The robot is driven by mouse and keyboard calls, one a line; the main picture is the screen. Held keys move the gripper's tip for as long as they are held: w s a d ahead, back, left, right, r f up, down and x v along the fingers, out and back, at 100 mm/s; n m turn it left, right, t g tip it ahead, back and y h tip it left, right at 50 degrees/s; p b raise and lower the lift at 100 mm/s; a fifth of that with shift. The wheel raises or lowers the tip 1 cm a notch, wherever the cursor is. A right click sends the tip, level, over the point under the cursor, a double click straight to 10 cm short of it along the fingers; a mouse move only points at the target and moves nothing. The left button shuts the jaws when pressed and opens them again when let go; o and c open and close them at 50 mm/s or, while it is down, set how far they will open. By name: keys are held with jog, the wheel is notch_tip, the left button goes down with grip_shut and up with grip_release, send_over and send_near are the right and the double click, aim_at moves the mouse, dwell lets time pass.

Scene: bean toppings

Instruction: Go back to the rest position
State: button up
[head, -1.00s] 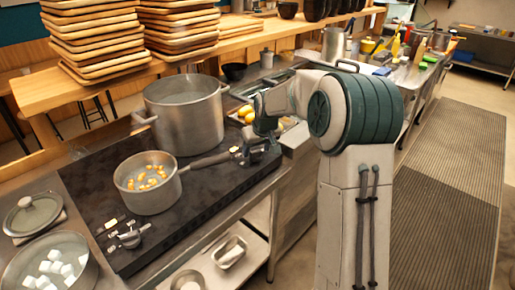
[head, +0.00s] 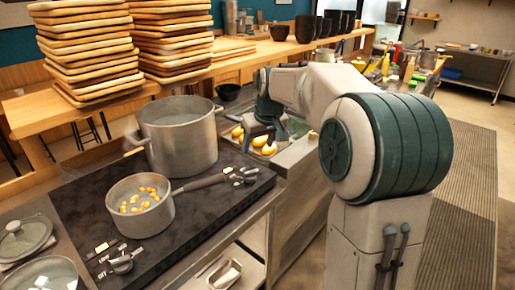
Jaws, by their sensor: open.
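My gripper (head: 257,137) is in the upper middle of the head view, beyond the saucepan's handle and close to yellow fruit. It is small and partly blurred against the dark arm parts; nothing shows held in it. The saucepan (head: 158,222) stands on the dark stove top with orange-yellow beans (head: 139,201) inside. Its handle (head: 200,183) points right and is clear of my gripper.
A large pot (head: 183,148) stands behind the saucepan. Yellow fruit (head: 268,149) lies near my gripper. Stacked wooden trays (head: 92,50) and black cups (head: 306,29) stand on the back counter. A lid (head: 24,239) and a bowl (head: 75,268) are at left. The right aisle is clear.

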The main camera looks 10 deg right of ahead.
jog(key=s+f+m, duration=0.1)
jog(key=s+f, duration=0.2)
jog(key=s, duration=1.2)
jog(key=s+f+m+g+h+p, duration=0.1)
jog(key=s+f, duration=0.3)
jog(key=s, duration=1.1)
jog(key=shift+s+a+m+g, duration=0.3)
jog(key=shift+s+a+m, duration=0.1)
jog(key=shift+a+m, duration=0.1)
jog(key=c, duration=0.5)
jog(key=shift+a, duration=0.1)
